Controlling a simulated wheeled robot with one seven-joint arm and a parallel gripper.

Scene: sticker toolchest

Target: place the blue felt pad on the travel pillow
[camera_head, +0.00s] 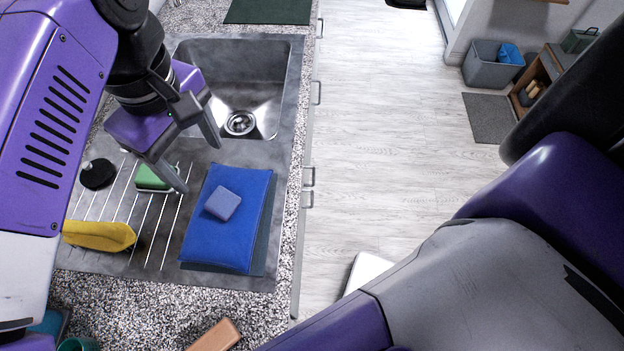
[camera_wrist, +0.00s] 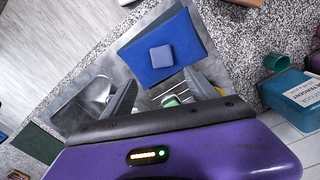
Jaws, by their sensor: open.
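The travel pillow (camera_head: 232,249) looks like a flat bright-blue cushion, lying at the right side of the sink's drainboard. A small, lighter blue block, apparently the blue felt pad (camera_head: 222,203), rests on top of it near the middle. The wrist view also shows the pad (camera_wrist: 161,56) lying on the pillow (camera_wrist: 188,42). My gripper (camera_head: 199,165) is open and empty, above the drainboard at the pillow's upper left. Its fingers (camera_wrist: 160,84) are apart from the pad in both views.
A dark flat piece (camera_head: 263,255) shows under the pillow's right edge. The green sponge (camera_head: 152,178), yellow item (camera_head: 100,235) and black round item (camera_head: 97,174) lie on the ribbed drainboard. The sink basin (camera_head: 255,75) is behind. A tan block (camera_head: 215,336) is on the front counter.

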